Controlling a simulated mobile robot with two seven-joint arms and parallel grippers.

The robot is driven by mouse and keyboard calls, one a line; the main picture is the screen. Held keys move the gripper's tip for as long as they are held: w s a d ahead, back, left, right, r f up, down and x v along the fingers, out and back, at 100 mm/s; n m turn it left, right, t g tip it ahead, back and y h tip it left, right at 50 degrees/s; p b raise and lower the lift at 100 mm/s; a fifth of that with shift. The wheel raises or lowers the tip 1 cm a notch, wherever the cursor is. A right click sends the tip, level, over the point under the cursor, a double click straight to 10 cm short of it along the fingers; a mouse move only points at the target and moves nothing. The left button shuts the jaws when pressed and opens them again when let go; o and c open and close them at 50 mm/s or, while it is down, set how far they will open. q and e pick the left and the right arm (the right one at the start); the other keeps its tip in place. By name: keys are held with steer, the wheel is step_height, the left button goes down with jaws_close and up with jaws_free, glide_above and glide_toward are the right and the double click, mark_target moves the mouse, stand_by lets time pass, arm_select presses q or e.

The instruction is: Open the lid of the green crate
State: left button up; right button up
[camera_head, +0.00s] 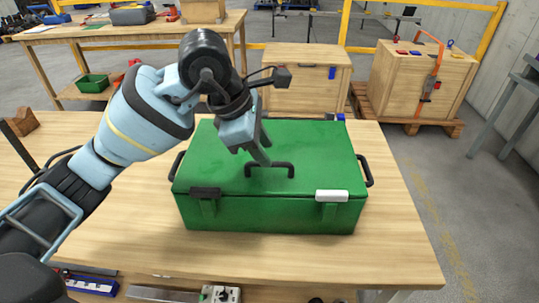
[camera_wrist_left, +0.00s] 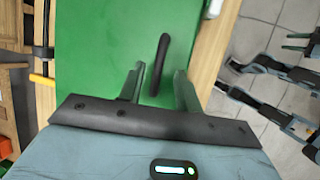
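The green crate (camera_head: 290,215) stands on the wooden table with its lid (camera_head: 320,145) down. A black handle (camera_head: 270,168) sits on the lid near its front edge. A black latch (camera_head: 205,193) and a white latch (camera_head: 332,195) are on the crate's front. My left gripper (camera_head: 263,155) reaches over the lid from the left, its fingertips close to the handle. In the left wrist view its two fingers (camera_wrist_left: 160,78) are apart, with the handle (camera_wrist_left: 163,52) in line with the gap between them. Whether they touch it I cannot tell. My right gripper is not in view.
The wooden table (camera_head: 405,240) is bare to the right of the crate. Black side handles (camera_head: 366,170) stick out from the crate's ends. A brown wooden block (camera_head: 20,122) lies at the table's left. Wooden boxes (camera_head: 305,78) stand behind the table.

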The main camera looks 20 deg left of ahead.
arm_select(q)
steer(key=shift+x, duration=1.65)
jaws_close()
